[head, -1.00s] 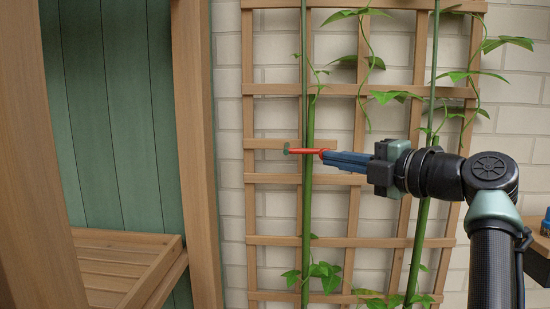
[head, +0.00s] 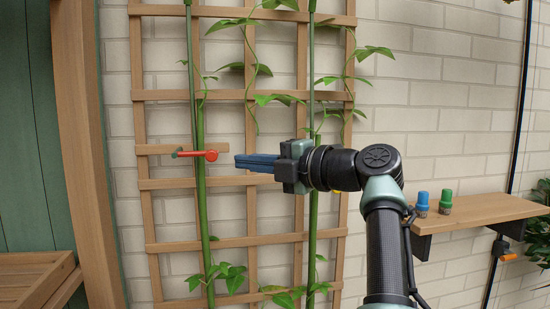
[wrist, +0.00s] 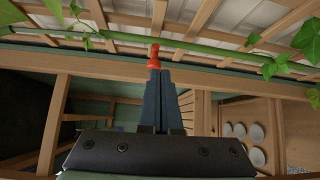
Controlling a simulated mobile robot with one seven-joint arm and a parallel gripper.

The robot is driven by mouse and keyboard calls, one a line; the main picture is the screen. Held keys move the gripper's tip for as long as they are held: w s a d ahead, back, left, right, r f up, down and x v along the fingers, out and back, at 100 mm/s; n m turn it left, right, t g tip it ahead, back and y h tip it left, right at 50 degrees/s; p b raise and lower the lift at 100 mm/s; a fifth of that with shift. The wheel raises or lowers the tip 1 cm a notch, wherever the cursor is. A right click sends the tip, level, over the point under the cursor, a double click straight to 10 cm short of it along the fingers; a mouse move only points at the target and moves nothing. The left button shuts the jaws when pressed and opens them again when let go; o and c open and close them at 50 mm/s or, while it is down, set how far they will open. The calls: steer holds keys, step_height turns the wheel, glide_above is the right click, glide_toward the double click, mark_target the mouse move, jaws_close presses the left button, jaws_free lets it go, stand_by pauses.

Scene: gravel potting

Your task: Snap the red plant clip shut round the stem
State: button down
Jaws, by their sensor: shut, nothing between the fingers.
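The red plant clip (head: 211,155) lies level across the green stem (head: 200,185), with a round red tab on the right and a small dark green part on the left. I cannot tell whether its jaw is closed around the stem. My gripper (head: 237,161), with blue fingers, is shut and empty just right of the tab, with a small gap between. In the wrist view the clip (wrist: 154,52) shows just beyond the fingertips (wrist: 160,70), and the stem (wrist: 200,47) runs across behind it.
A wooden trellis (head: 225,242) with leafy vines and a second stem (head: 313,215) stands against the brick wall. A wooden shelf (head: 485,211) at right holds a blue-capped (head: 422,200) and a green-capped (head: 446,200) item. A wooden post (head: 85,150) stands at left.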

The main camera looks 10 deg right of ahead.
steer(key=shift+w+d+r+p, duration=0.1)
steer(key=shift+w+d+p, duration=0.2)
steer(key=shift+d, duration=0.45)
steer(key=shift+w+d+p, duration=0.1)
steer(key=shift+d+p, duration=0.3)
steer(key=shift+d, duration=0.4)
steer(key=shift+w+d+r+p, duration=0.1)
steer(key=shift+w+d+p, duration=0.2)
steer(key=shift+d, duration=0.45)
steer(key=shift+s+f, duration=0.1)
